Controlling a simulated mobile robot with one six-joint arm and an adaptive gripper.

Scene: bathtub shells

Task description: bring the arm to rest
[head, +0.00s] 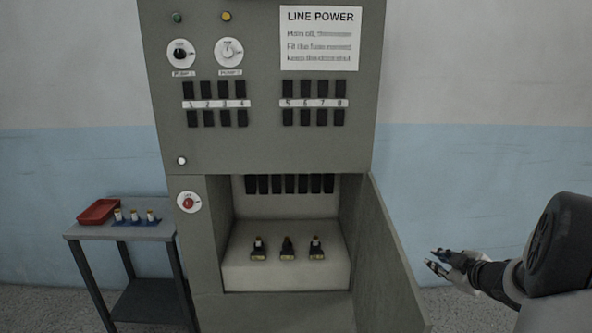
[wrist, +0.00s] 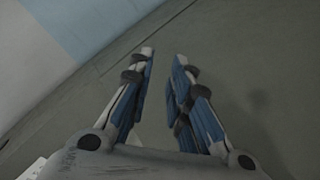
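My gripper (head: 440,263) is at the right of the head view, to the right of the cabinet's open lower door (head: 385,255) and apart from the fuse holders. In the wrist view my gripper (wrist: 164,58) has its two blue-padded fingers spread with a gap between them. Nothing is held between them. A flat grey-green surface fills most of the wrist view behind the fingers.
A grey cabinet (head: 260,140) has an open lower bay with several dark holders, among them a middle one (head: 287,248). A side table (head: 120,232) at the left carries a red tray (head: 98,211) and several small white cylinders (head: 134,216). The wall at the right is bare.

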